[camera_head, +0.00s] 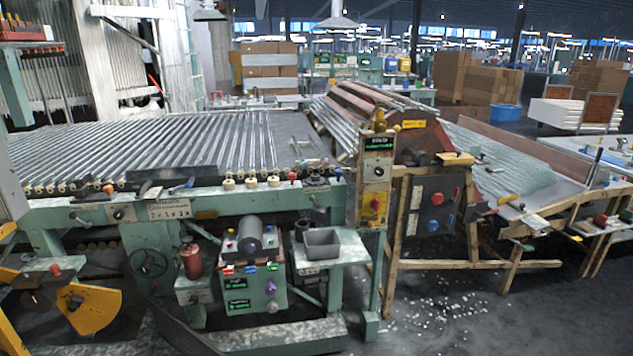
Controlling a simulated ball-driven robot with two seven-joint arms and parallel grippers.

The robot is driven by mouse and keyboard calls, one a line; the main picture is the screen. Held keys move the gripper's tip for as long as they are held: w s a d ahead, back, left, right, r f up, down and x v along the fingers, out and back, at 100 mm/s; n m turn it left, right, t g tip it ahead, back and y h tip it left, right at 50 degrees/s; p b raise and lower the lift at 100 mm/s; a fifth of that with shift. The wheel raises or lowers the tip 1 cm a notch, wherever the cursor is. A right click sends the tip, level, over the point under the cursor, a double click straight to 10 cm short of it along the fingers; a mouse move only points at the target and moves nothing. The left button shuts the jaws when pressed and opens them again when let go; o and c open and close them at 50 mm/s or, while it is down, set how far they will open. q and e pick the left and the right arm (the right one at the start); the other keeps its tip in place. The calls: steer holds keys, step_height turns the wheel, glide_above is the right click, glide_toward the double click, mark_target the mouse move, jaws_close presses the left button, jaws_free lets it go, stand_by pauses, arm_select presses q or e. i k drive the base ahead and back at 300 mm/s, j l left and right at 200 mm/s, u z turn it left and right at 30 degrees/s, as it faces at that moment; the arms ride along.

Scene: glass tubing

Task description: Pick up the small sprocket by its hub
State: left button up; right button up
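I cannot make out a small sprocket or its hub anywhere in the head view. The small parts on the machine are too small to tell apart. A row of small cream rollers or knobs (251,182) runs along the front edge of the green tubing machine (95,213). A dark handwheel (149,263) is on the machine's front at the left. Neither of my grippers shows in this view.
Glass tubes (180,142) lie across the machine bed. A grey bin (322,243) stands on a side shelf beside a control box (252,283). A yellow curved plate (94,308) is at lower left. White shards (436,312) litter the floor at right.

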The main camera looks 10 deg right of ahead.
mark_target(315, 179)
steer(key=l+u, duration=0.1)
steer(key=u, duration=0.35)
steer(key=i+l+u, duration=0.1)
steer(key=u, duration=0.3)
steer(key=l+u, duration=0.5)
steer(key=l, duration=0.45)
steer(key=l+u, duration=0.5)
steer(key=l, duration=0.45)
